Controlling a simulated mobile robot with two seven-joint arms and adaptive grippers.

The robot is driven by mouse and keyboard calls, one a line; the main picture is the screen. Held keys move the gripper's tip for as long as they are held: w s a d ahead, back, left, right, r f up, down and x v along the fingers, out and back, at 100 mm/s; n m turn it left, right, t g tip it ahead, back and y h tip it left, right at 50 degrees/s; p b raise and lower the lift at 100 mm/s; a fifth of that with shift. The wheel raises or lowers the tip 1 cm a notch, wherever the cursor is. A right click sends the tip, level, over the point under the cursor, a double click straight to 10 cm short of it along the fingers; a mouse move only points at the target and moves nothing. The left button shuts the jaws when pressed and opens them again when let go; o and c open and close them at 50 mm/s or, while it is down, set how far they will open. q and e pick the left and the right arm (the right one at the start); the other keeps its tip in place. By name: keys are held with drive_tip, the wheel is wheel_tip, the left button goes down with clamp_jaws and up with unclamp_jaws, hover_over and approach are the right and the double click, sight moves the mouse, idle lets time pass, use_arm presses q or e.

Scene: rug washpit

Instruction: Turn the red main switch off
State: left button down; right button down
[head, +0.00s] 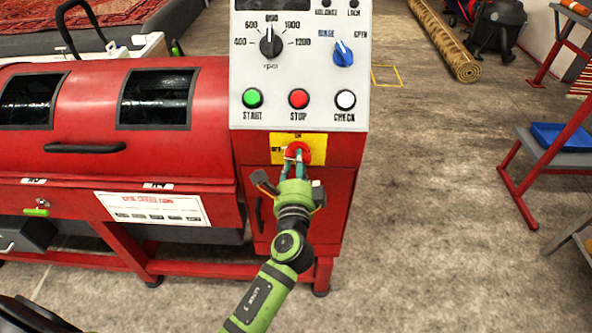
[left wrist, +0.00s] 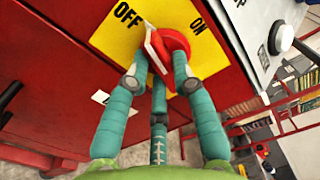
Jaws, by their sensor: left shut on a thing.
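The red main switch (head: 304,152) is a round knob on a yellow plate (head: 277,150), low on the red cabinet under the control panel. In the left wrist view the knob (left wrist: 177,46) has a raised handle with a pale edge, between the printed words OFF and ON. The handle's upper end is near OFF, but its exact setting is hard to tell. My left gripper (head: 295,156) is shut on the switch, and its teal fingers (left wrist: 160,72) lie on both sides of the handle. My right gripper is not in view.
Above the switch, the grey panel (head: 300,70) carries green, red and white buttons, a black dial and a blue selector (head: 343,54). The red machine drum (head: 95,110) extends left. The floor to the right is open, with a rolled rug (head: 445,40) and a red-legged stand (head: 525,190).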

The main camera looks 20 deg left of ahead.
use_arm(q)
drive_tip(key=shift+f+n+b, duration=0.1)
drive_tip(key=shift+n+b, duration=0.6)
drive_tip(key=shift+n, duration=0.6)
drive_tip(key=shift+d, duration=0.1)
drive_tip(key=c, duration=1)
unclamp_jaws()
drive_tip(key=shift+c, duration=0.2)
